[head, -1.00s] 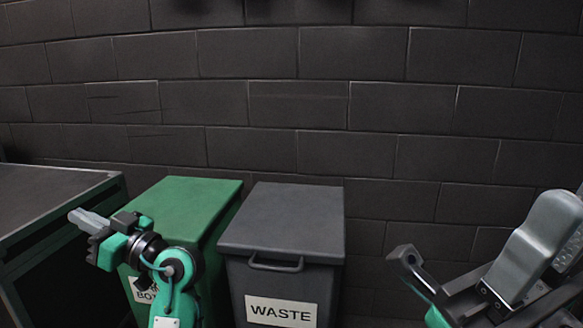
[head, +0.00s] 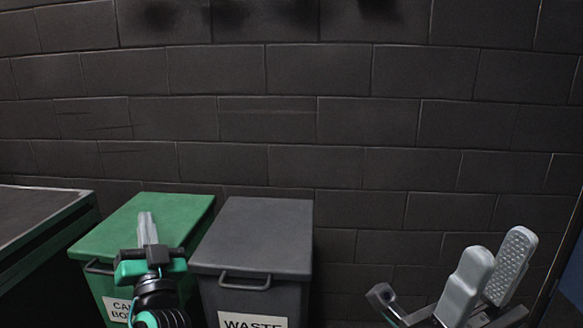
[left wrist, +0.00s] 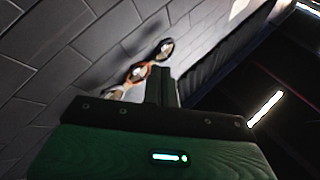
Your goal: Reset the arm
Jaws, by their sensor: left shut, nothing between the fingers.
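My left gripper (head: 147,216) is at the lower left of the head view, in front of the green bin. Its grey fingers point up and are shut with nothing between them. In the left wrist view the shut dark fingers (left wrist: 162,86) stand up beyond the green gripper body. My right gripper (head: 501,246) is at the lower right of the head view. Its two grey, textured fingers stand apart with an empty gap, so it is open. No button shows clearly in the head view.
A green bin (head: 112,228) and a dark grey bin labelled WASTE (head: 258,230) stand side by side before a dark block wall (head: 300,120). A dark cabinet (head: 30,215) is at the left. Blurred round and orange fixtures (left wrist: 140,72) are on the wall in the wrist view.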

